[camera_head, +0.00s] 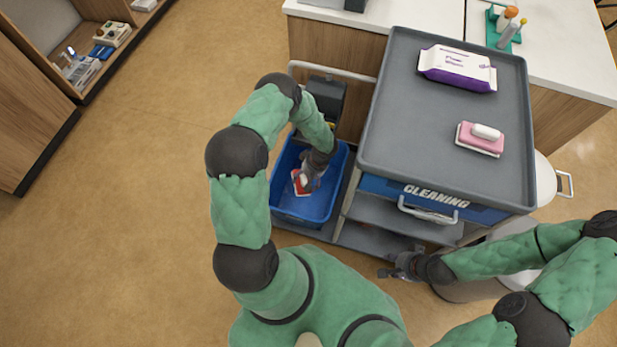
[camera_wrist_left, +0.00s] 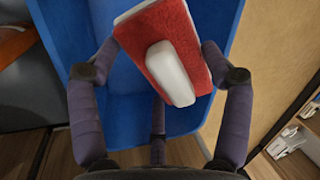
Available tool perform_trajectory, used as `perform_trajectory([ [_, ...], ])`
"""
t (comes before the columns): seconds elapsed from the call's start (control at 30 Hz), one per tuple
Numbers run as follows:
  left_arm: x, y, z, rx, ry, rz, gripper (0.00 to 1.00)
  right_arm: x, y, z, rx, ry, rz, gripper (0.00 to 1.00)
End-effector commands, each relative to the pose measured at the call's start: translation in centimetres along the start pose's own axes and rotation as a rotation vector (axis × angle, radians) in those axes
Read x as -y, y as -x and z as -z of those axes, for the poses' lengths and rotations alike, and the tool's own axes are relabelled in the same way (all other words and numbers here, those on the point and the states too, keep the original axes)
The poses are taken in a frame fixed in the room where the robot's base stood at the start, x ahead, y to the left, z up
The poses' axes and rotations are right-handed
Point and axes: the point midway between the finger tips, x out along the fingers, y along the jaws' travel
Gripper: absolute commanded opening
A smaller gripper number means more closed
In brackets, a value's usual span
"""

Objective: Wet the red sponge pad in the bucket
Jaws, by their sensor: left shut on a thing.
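The red sponge pad (camera_head: 301,183) has a white handle block on it and shows close up in the left wrist view (camera_wrist_left: 188,32). My left gripper (camera_head: 310,180) is shut on it, with fingers on both sides of the pad. The blue bucket (camera_head: 300,208) stands at the left end of the cart, and the gripper and pad are over or inside its opening. I cannot tell whether the pad touches the bottom or any water. My right gripper (camera_head: 393,272) is low by the cart's front, small and partly blended with the arm; its fingers are unclear.
The grey cart top (camera_head: 415,130) holds a purple wipes pack (camera_head: 458,68) and a pink sponge pad (camera_head: 480,139) with a white handle. A white counter (camera_head: 560,55) stands behind. A shelf unit (camera_head: 40,95) is at the far left. The floor to the left is clear.

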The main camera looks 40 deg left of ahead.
Motion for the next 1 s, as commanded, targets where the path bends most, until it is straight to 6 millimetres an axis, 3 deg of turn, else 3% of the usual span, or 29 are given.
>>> perform_trajectory([
  [0.57,-1.5,-4.6,0.0,0.0,-0.001,-0.001,0.53,-0.9,-2.7,0.1,0.0,0.0,0.0,0.4],
  [1.0,-2.5,-8.0,-0.1,0.001,-0.001,0.0,0.53,-0.9,-2.5,0.1,0.0,0.0,0.0,0.4],
])
